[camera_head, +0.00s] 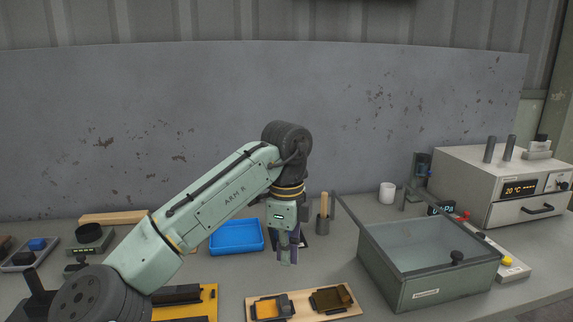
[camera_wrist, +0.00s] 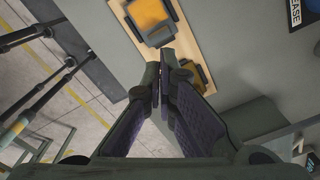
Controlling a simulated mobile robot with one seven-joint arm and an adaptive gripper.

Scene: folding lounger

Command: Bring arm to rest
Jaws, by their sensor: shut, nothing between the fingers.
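My gripper (camera_head: 288,256) hangs pointing down from my raised, bent arm in the head view, above the grey workbench (camera_head: 225,281). In the wrist view my gripper (camera_wrist: 157,72) is shut, with its fingertips together and nothing between them. Below and beyond the fingers is a wooden board (camera_wrist: 130,28) with a small lounger-like piece with an orange pad (camera_wrist: 150,14). The same board (camera_head: 318,317) lies at the bench's front in the head view, with the orange-padded piece (camera_head: 267,309) and a dark brown piece (camera_head: 331,298) on it.
A yellow base with black parts (camera_head: 190,303) lies front left. A white mug (camera_head: 387,193) stands at the back.

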